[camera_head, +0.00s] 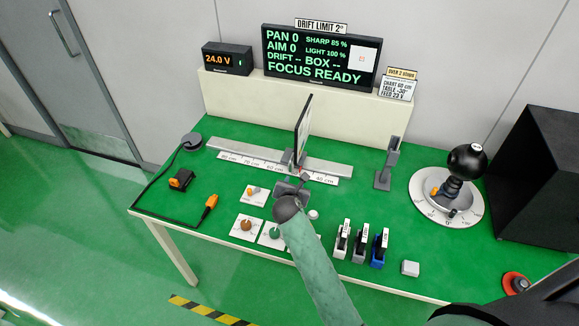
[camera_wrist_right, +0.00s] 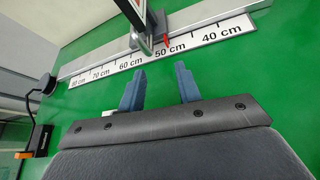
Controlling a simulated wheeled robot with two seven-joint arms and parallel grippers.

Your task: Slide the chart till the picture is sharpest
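The chart (camera_head: 303,130) is a thin upright panel, seen nearly edge-on in the head view. It stands on a carriage on the grey rail (camera_head: 235,148) with its centimetre scale. In the right wrist view the carriage (camera_wrist_right: 146,42) has a red pointer (camera_wrist_right: 166,41) near the 50 cm label. My right gripper (camera_head: 291,183) is just in front of the carriage. In the wrist view its blue fingers (camera_wrist_right: 158,84) are apart with only green table between them. The screen (camera_head: 320,55) reads SHARP 85 %, LIGHT 100 %, FOCUS READY. My left gripper is not in view.
A black ball-topped device (camera_head: 466,165) stands on a round dial at the right. A small grey stand (camera_head: 388,165), several switches (camera_head: 360,243) and knobs (camera_head: 246,225) are around my right arm. A supply (camera_head: 227,58) shows 24.0 V.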

